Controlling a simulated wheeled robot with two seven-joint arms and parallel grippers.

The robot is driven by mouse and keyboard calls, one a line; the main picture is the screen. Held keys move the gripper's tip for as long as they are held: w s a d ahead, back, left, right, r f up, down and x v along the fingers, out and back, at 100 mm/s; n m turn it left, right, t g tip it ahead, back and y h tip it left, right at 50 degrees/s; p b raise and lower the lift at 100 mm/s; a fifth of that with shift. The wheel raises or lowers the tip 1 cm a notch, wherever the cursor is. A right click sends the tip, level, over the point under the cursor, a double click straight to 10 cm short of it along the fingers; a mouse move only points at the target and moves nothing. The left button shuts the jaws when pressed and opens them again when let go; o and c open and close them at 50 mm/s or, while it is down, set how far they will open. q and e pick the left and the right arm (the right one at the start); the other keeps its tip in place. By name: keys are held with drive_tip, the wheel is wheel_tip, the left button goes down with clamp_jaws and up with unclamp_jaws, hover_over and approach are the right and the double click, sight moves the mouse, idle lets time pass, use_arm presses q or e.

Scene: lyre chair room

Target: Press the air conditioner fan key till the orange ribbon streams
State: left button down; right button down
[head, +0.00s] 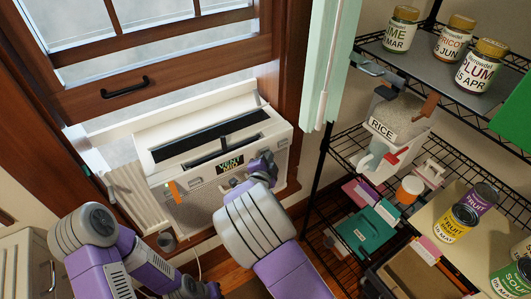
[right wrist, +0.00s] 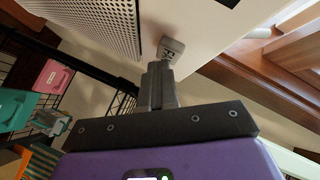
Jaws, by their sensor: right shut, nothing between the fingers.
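The white air conditioner (head: 157,140) sits in the window, with a dark slot along its top. A short orange ribbon (head: 174,191) hangs close against the left of its front. My right gripper (head: 265,164) is at the right end of the front, hiding the key in the head view. In the right wrist view the fingers (right wrist: 158,74) are shut and empty. Their tips are at the small grey fan key (right wrist: 172,49), overlapping its lower edge; I cannot tell whether they touch. My left gripper (head: 203,290) is low in the head view, away from the unit; its fingers are unclear.
A black wire shelf (head: 345,150) stands close on the right, with jars, a rice container (head: 398,118), cans and boxes. A vent label (head: 230,165) is on the unit's front. The wooden window frame (head: 190,90) is behind.

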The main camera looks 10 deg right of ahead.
drive_tip(key=shift+s+d, duration=0.25)
drive_tip(key=shift+s, duration=0.5)
drive_tip(key=shift+s+d+b, duration=0.25)
drive_tip(key=shift+s+d, duration=0.05)
drive_tip(key=shift+s, duration=0.5)
drive_tip(key=shift+s+d+b, duration=0.2)
drive_tip(key=shift+s+d, duration=0.05)
drive_tip(key=shift+s, duration=0.5)
drive_tip(key=shift+s+d+b, duration=0.25)
drive_tip(key=shift+s+d, duration=0.05)
drive_tip(key=shift+s, duration=0.5)
drive_tip(key=s+d+f+n+g+y, duration=0.15)
drive_tip(key=s+f+n+g, duration=0.3)
drive_tip(key=f, duration=0.65)
drive_tip(key=s+f+n+g+y, duration=0.3)
drive_tip(key=s+f, duration=0.2)
drive_tip(key=f, duration=0.6)
drive_tip(key=s+a+f+n+g+y, duration=0.3)
drive_tip(key=s, duration=0.5)
drive_tip(key=s+a+f+n+g+y, duration=0.3)
drive_tip(key=s+a+f, duration=0.1)
drive_tip(key=s, duration=0.4)
drive_tip(key=shift+s+a+f, duration=0.2)
drive_tip(key=shift+s+a, duration=0.05)
drive_tip(key=shift+s, duration=0.15)
